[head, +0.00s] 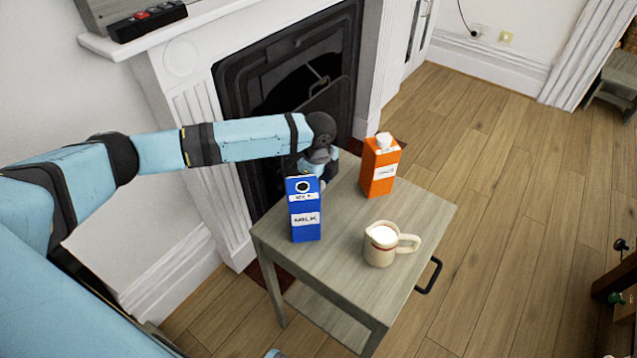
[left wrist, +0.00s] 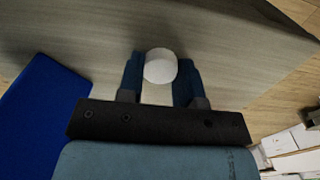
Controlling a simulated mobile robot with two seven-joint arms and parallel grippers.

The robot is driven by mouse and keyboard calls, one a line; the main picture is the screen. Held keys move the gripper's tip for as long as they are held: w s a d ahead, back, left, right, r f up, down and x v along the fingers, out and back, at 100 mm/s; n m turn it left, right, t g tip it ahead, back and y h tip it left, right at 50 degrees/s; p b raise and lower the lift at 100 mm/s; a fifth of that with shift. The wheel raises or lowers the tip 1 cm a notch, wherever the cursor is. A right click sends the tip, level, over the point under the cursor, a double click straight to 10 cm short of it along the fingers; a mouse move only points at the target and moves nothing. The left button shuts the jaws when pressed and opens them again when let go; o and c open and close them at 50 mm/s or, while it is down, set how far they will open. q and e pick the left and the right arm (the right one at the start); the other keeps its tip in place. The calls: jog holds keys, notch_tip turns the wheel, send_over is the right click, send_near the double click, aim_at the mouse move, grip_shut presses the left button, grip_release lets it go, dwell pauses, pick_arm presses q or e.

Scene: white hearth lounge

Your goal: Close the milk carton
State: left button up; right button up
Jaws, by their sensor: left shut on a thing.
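The blue milk carton (head: 305,222) stands upright on the grey side table (head: 345,260). A dark round opening with a light ring (head: 303,186) shows on its top, with no cap on it. My left gripper (head: 322,180) is low behind the carton, partly hidden by it. In the left wrist view, my left gripper (left wrist: 160,70) is shut on a round white cap (left wrist: 160,65) between its two fingers. The blue carton's side (left wrist: 42,118) shows to the left, apart from the fingers. My right gripper is not in view.
An orange juice carton (head: 380,168) with a white cap stands at the table's back right. A cream jug (head: 378,246) with white contents stands at the front. The fireplace (head: 290,75) is behind the table. Bare tabletop lies between carton and jug.

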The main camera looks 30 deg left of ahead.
pick_arm(q)
notch_tip(320, 180, up, 20)
jog(key=p, duration=0.3)
jog(key=shift+p, duration=0.3)
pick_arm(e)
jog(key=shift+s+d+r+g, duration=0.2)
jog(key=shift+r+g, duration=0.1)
